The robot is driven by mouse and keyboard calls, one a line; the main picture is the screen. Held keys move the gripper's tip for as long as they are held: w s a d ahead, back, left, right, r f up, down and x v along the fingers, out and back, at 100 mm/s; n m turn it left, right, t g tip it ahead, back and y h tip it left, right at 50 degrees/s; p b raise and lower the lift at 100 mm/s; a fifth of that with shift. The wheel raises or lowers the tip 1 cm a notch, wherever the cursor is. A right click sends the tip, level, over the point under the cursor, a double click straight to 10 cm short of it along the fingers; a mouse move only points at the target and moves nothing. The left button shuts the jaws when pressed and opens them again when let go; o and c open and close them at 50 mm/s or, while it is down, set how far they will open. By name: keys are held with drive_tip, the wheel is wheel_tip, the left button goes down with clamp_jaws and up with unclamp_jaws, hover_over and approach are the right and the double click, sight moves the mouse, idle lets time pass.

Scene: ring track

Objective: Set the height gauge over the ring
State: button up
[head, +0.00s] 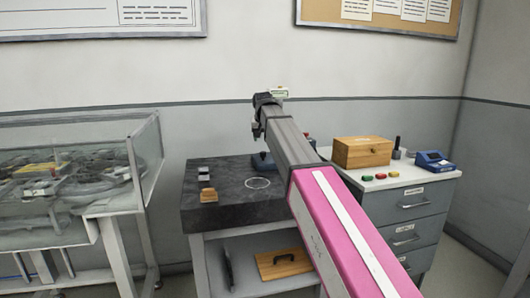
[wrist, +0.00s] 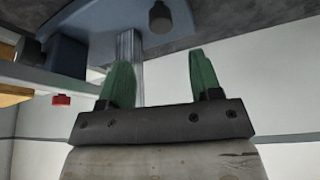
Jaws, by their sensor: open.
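The height gauge has a blue base (head: 263,161) on the dark stone plate (head: 235,208), partly hidden by my arm in the head view. In the wrist view its blue base (wrist: 100,22) and pale upright column (wrist: 131,50) show upside down. The ring is a thin white circle (head: 258,183) on the plate, in front of the gauge base and apart from it. My gripper (wrist: 157,60) is open, with two green fingers. The column appears just beside the left finger in the wrist view and runs partly behind it; I cannot tell whether it is between the fingers.
Gauge blocks (head: 204,174) and a small wooden block (head: 208,196) lie on the plate's left. A drawer cabinet (head: 405,205) with a wooden box (head: 360,151) and coloured pieces stands at right. A glass-sided case (head: 147,147) is at left.

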sight(263, 152)
drive_tip(key=x, duration=0.8)
drive_tip(key=shift+a+f, duration=0.1)
drive_tip(key=shift+f, duration=0.05)
drive_tip(key=shift+c, duration=0.3)
